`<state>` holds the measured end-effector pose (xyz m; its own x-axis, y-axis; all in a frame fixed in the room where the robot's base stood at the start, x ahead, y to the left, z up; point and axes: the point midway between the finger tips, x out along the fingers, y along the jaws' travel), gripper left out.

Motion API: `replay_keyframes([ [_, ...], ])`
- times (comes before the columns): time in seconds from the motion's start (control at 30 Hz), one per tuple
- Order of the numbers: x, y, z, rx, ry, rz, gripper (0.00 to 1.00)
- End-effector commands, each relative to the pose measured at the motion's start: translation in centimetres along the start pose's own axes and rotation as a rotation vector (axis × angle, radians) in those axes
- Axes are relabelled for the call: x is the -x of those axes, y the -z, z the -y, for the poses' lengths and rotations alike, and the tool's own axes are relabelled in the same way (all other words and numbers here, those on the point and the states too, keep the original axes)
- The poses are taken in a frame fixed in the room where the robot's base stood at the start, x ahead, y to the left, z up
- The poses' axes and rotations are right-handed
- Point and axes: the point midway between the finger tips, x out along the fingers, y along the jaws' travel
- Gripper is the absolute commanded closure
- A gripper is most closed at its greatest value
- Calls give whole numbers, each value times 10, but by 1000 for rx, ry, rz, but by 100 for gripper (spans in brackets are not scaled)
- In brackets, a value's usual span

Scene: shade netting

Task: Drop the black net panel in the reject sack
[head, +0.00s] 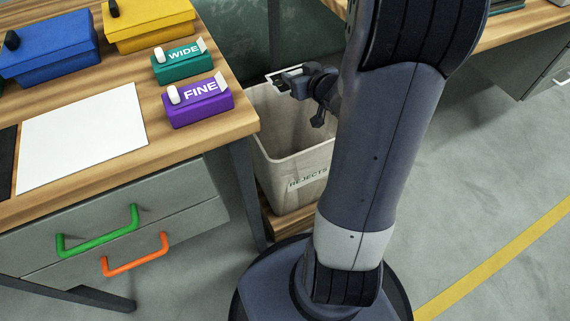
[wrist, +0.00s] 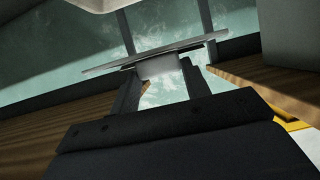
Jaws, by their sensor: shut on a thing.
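My gripper (head: 300,80) is over the far part of the reject sack's opening. It is shut on a thin panel (head: 272,77) with a pale edge. In the wrist view the panel (wrist: 205,41) is nearly edge-on, and a pale block below it sits between the two dark fingers. Its mesh and colour are hard to tell. The reject sack (head: 300,166) is an open, pale, square-mouthed container marked REJECTS, standing beside the workbench. The visible part of its inside looks empty; my arm hides its right side.
The wooden workbench (head: 90,195) is at left, its edge close beside the sack. On it are a purple FINE box (head: 197,105), a teal WIDE box (head: 182,66), blue (head: 50,50) and yellow boxes (head: 148,25), and a white sheet (head: 80,138). Floor at right is clear.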

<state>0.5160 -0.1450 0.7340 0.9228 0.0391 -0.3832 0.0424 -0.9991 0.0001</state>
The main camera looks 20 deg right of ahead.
Motion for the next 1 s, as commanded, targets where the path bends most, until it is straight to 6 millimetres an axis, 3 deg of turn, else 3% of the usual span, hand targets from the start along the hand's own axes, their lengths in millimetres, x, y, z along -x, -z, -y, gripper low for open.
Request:
replay_keyframes([
  [0.2,1,-11,-10,-2,-8,-1,78],
  [1.0,-22,-65,-10,-3,-8,-1,78],
])
